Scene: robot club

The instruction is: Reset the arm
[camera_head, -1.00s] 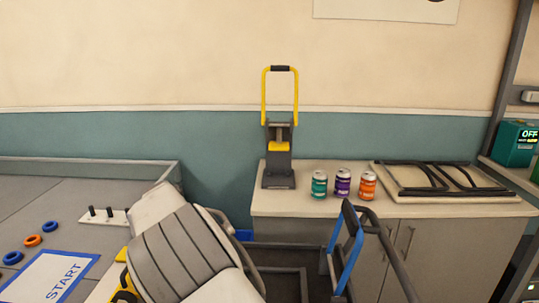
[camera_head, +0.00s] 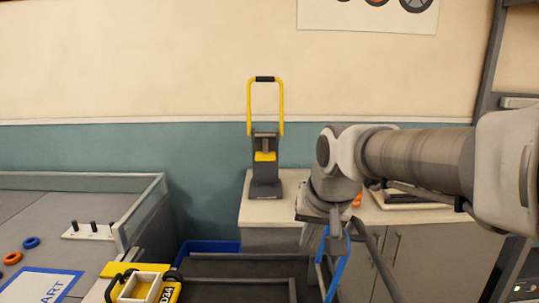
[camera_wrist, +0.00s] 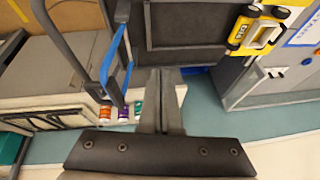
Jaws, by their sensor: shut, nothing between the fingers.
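My arm stretches in from the right edge in the head view, and my gripper (camera_head: 337,232) hangs below its wrist, in front of the cabinet. In the wrist view my gripper (camera_wrist: 161,72) has its two fingers together, with nothing held between them. The fingertips are seen above the dark cart bed. In the head view the arm hides most of the cans and part of the cabinet top.
A dark cart with a blue-gripped handle (camera_head: 338,262) stands close to my gripper. A yellow-handled press (camera_head: 265,165) stands on the cabinet (camera_head: 258,210). Orange (camera_wrist: 105,113), purple (camera_wrist: 122,113) and green (camera_wrist: 138,109) cans show in the wrist view. A yellow robot (camera_head: 168,293) sits lower left.

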